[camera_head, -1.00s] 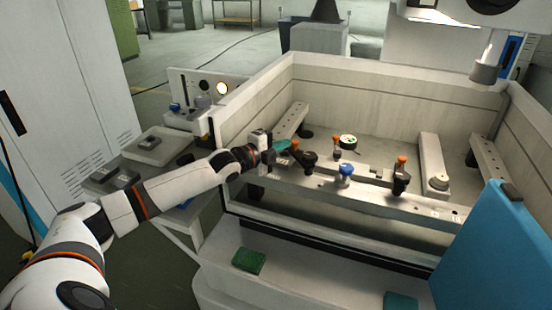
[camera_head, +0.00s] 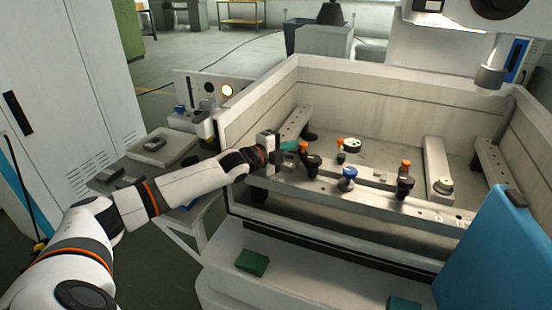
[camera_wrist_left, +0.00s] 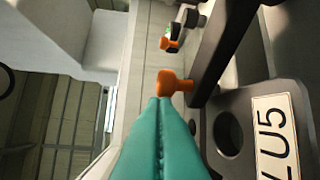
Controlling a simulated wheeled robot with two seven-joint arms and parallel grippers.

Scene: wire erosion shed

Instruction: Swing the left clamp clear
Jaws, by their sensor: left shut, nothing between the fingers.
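The left clamp (camera_head: 309,164) is black with an orange knob (camera_head: 304,147) and stands on the front rail inside the tank. In the left wrist view its orange knob (camera_wrist_left: 173,83) sits at the end of a dark bar (camera_wrist_left: 222,45). My left gripper (camera_head: 290,147) reaches in over the tank's left side. Its teal fingers (camera_wrist_left: 158,103) are shut together and empty. Their tips are right at the knob; I cannot tell whether they touch it. My right gripper is not in view.
A blue knob (camera_head: 349,173), a second orange-topped clamp (camera_head: 405,180) and a small round green-and-white item (camera_head: 353,144) are to the right. The tank wall (camera_head: 390,100) encloses them. A blue panel (camera_head: 497,250) stands at front right. A plate marked "U5" (camera_wrist_left: 275,135) shows close by.

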